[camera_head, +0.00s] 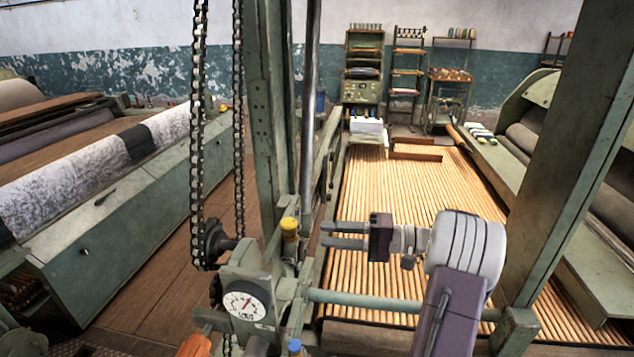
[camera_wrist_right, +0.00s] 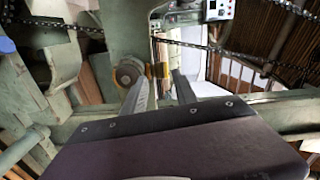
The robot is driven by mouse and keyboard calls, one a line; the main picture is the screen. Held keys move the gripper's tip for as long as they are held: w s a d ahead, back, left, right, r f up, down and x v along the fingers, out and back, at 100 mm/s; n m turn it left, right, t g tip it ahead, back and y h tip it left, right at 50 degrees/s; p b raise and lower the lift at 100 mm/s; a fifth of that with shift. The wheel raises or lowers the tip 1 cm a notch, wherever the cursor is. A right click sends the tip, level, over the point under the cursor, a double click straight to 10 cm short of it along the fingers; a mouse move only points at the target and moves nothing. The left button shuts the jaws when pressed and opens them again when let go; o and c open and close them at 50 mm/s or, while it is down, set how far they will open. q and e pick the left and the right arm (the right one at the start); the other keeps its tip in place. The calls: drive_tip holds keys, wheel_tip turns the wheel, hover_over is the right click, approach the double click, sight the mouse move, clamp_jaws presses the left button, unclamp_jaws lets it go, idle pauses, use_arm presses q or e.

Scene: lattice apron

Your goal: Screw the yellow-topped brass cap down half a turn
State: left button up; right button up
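The yellow-topped brass cap (camera_head: 289,229) stands upright on the green machine housing, left of centre in the head view. My right gripper (camera_head: 325,235) is to the right of the cap, its two fingers level and pointing left at it. The fingers are apart with a gap between them, and nothing is held. A gap shows between the fingertips and the cap. In the right wrist view the open fingers (camera_wrist_right: 160,84) point away from the camera. Small brass-coloured parts show near their tips, but I cannot tell which is the cap. My left gripper is in neither view.
A dial gauge (camera_head: 246,304) sits below the cap, and a blue-topped cap (camera_head: 295,347) is at the bottom edge. A hanging chain (camera_head: 197,130) and a green upright (camera_head: 268,120) stand close by. A green crossbar (camera_head: 385,301) runs below my right gripper.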

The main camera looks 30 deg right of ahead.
sight(289, 226)
use_arm(q)
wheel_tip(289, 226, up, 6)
drive_tip(key=p, duration=0.3)
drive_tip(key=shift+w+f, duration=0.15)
use_arm(e)
drive_tip(key=w+a+m, duration=0.1)
drive_tip(key=w+a, duration=0.4)
drive_tip(key=w, duration=0.1)
drive_tip(key=shift+a+m+t, duration=0.3)
drive_tip(key=shift+a, duration=0.1)
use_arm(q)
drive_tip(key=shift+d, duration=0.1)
